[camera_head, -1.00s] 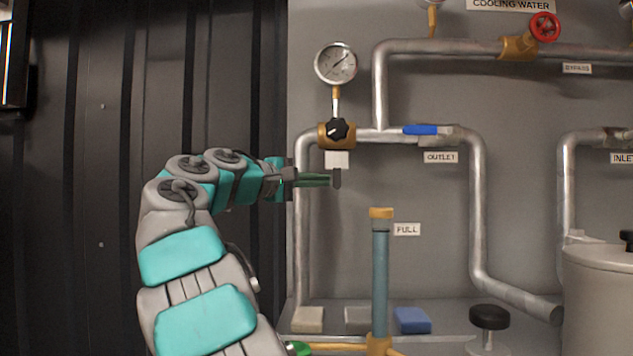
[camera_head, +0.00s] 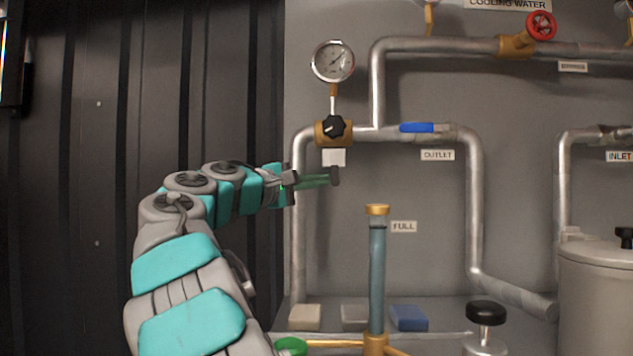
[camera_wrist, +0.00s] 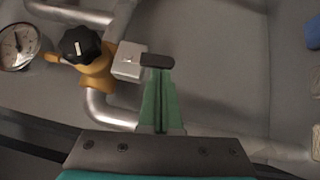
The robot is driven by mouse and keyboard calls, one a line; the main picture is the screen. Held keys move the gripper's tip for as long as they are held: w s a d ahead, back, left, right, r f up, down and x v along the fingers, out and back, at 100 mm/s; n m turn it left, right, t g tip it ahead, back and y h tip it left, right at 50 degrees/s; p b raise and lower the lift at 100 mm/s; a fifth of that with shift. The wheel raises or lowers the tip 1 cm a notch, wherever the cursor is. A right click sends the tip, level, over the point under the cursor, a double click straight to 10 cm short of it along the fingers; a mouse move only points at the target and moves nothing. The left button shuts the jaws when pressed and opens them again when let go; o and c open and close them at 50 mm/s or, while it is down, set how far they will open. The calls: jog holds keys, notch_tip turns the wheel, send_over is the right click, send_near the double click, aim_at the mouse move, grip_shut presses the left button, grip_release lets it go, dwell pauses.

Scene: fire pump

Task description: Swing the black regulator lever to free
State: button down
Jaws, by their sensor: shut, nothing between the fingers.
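The white block also shows below the valve (camera_head: 333,157) in the head view.
A pressure gauge (camera_head: 333,61) stands above the valve. A blue handle (camera_head: 417,128) is on the pipe to the right. An upright blue tube (camera_head: 377,270) stands below right of my gripper. A vertical pipe (camera_head: 298,230) runs behind my fingers.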

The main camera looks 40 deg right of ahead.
jog(key=d+n+h+b, duration=0.1)
jog(key=s+f+n+t+h, duration=0.1)
jog(key=n, duration=0.1)
jog(key=shift+s+d+f+t+b, duration=0.1)
jog(key=shift+s+d+t+b, duration=0.2)
jog(key=shift+d+b, duration=0.1)
jog(key=d+n+t+b, duration=0.1)
jog(key=s+d+n+t+h+b, duration=0.1)
jog(key=n, duration=0.1)
jog(key=s+d+r+n+t+h+b, duration=0.1)
jog(key=n, duration=0.1)
jog(key=shift+s+d, duration=0.2)
jog(key=shift+d, duration=0.05)
dwell(0.4)
jog(key=v, duration=0.7)
jog(key=shift+a+f, duration=0.15)
jog(key=shift+a, duration=0.15)
jog(key=shift+s+t, duration=0.15)
jog(key=shift+t, duration=0.15)
